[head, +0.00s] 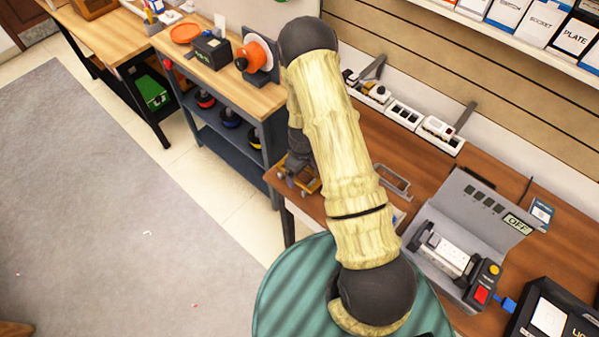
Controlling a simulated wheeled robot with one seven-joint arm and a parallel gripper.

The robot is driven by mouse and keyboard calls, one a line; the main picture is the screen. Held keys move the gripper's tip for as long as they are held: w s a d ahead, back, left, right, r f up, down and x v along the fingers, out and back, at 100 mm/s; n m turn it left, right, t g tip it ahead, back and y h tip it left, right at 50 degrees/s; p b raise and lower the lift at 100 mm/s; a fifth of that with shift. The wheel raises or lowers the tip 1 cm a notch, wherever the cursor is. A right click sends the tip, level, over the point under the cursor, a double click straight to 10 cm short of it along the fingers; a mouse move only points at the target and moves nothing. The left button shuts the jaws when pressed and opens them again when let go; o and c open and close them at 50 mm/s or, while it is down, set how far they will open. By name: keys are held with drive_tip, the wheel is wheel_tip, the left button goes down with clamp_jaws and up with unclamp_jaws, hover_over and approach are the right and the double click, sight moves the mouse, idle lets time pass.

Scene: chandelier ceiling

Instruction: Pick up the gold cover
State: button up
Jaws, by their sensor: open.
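A small gold piece (312,184), likely the gold cover, lies at the left end of the brown workbench (345,221). It is partly hidden by my gripper and arm. My gripper (289,177) is open, low over the left edge of the bench and right by the gold piece. Whether its fingers touch the piece or are around it cannot be told.
A grey frame (394,182) lies right of my arm. A grey test box (467,243) with an OFF display stands farther right. White socket strips (404,114) line the back. A side table (224,79) holds an orange reel (256,54). Open floor lies left.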

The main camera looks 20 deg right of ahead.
drive_tip(key=c, duration=1.1)
drive_tip(key=shift+o, duration=0.2)
drive_tip(key=shift+r, duration=0.15)
wheel_tip(320, 180, up, 10)
drive_tip(key=b, duration=0.2)
